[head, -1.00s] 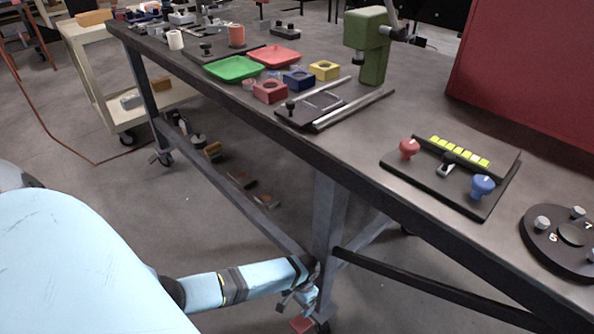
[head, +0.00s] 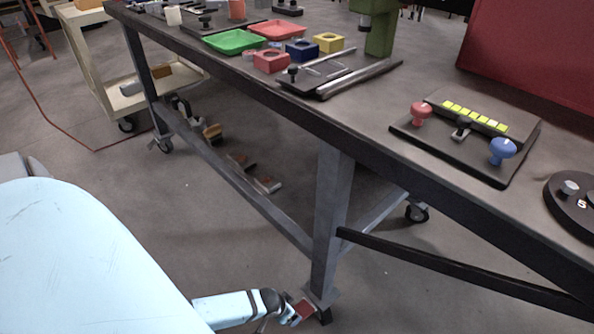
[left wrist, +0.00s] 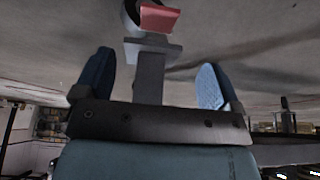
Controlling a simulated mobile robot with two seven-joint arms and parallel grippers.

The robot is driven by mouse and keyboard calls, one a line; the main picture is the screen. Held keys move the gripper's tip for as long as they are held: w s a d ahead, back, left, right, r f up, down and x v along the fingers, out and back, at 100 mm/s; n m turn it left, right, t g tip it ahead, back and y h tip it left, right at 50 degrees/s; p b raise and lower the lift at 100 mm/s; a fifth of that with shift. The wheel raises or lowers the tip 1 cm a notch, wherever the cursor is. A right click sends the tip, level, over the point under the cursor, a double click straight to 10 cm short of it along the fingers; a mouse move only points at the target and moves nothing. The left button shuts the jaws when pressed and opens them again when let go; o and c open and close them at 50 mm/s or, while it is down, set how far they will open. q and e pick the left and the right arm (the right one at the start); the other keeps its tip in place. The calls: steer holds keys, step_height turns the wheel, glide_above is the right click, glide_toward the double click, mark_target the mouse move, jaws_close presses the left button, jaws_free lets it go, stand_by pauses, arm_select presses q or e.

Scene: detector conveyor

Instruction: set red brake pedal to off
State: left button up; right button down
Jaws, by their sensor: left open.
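The red brake pedal (head: 303,308) is at the caster under the near table leg, low over the floor. It also shows at the top of the left wrist view (left wrist: 160,18), in front of the dark caster wheel (left wrist: 131,14). My left gripper (head: 289,314) is beside the pedal, just left of it in the head view. In the left wrist view its two blue fingers (left wrist: 155,75) are spread, with the grey table leg visible between them and the pedal beyond the tips. I see no contact with the pedal. I cannot tell the pedal's tilt. My right gripper is not in view.
The table leg (head: 329,220) and a dark lower bar (head: 440,270) stand close to my left gripper. Several small reddish-brown items (head: 240,160) lie under the table. The workbench top (head: 370,125) holds trays, blocks and a knob panel (head: 405,128). Floor left of the leg is clear.

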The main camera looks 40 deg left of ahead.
mark_target(302, 310)
arm_select(q)
steer(key=b+x, duration=0.6)
steer(key=x, duration=0.4)
steer(key=shift+f, duration=0.4)
steer(key=shift+w+f, duration=0.25)
steer(key=shift+f, duration=0.15)
steer(key=shift+w+f+b, duration=0.2)
steer(key=shift+f+b, duration=0.3)
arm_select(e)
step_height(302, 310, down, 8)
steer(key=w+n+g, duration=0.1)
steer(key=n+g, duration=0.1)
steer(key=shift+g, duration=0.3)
arm_select(q)
steer(key=shift+c, duration=0.4)
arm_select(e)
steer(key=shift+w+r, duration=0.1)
